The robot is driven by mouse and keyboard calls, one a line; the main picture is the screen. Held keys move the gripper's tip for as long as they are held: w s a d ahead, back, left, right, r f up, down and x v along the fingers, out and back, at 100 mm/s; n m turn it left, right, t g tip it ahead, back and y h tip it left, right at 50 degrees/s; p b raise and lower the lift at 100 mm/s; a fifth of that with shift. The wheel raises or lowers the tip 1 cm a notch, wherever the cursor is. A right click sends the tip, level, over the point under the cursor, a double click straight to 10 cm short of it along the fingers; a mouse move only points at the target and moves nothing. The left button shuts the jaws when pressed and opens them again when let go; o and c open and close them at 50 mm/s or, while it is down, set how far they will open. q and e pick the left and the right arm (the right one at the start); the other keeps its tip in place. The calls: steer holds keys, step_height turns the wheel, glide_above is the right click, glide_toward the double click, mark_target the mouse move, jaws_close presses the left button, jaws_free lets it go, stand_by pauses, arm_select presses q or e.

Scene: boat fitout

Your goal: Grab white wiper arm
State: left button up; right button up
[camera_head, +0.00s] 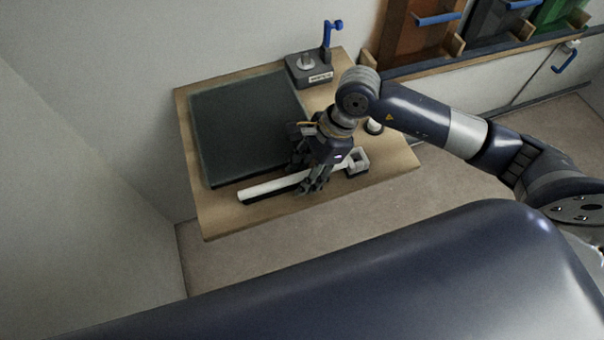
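The white wiper arm (268,188) lies on the wooden table, along the front edge of the dark mat. My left gripper is not in view.
The wooden table (220,215) carries a dark mat (245,120) and a grey block with a blue lever (312,70). A small white-topped round item (374,126) stands right of my gripper. Brown, dark and green bins (415,35) line the back. The table's front left is bare.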

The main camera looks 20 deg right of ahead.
jaws_close()
steer(key=shift+r, duration=0.1)
